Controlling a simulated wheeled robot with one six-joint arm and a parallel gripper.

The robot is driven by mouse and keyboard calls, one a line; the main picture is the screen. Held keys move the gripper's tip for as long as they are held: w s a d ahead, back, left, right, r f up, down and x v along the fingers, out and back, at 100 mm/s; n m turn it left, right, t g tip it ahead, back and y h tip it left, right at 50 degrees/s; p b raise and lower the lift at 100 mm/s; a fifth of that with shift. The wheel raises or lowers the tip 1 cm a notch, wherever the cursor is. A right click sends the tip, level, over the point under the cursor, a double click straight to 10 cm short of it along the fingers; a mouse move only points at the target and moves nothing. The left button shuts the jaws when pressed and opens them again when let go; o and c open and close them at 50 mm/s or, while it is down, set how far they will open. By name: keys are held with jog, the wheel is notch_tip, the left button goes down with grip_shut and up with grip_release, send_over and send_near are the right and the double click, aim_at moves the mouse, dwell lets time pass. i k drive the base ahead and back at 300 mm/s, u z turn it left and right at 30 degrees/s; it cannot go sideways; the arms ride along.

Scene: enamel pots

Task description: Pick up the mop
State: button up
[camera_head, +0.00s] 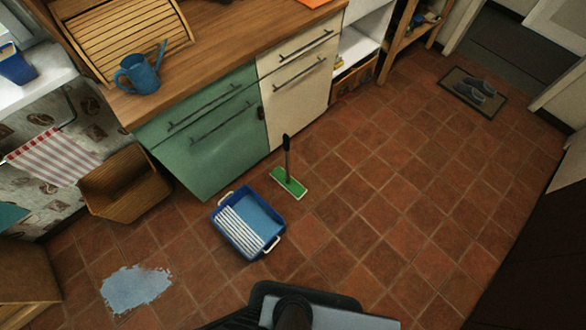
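The mop (289,182) stands on the tiled floor in front of the cabinets, near the middle of the view. It has a flat green head with a pale edge lying on the floor and a short dark handle (287,158) that points up. A blue bucket tray (249,222) with a white slatted part and white handles stands just to its lower left, apart from it. My gripper is not in view; dark and grey parts at the bottom edge look like my own body.
A pale blue puddle (136,288) lies on the floor at lower left. A wooden bin (125,184) stands beside the green cabinet (212,140). A cream drawer unit (298,90) backs the mop. The floor to the right is clear up to a mat with shoes (473,91).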

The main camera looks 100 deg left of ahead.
aim_at(283, 177)
jog(key=u, duration=2.5)
jog(key=i, duration=3.05)
jog(key=u, duration=2.1)
jog(key=i, duration=0.25)
jog(key=u, duration=2.8)
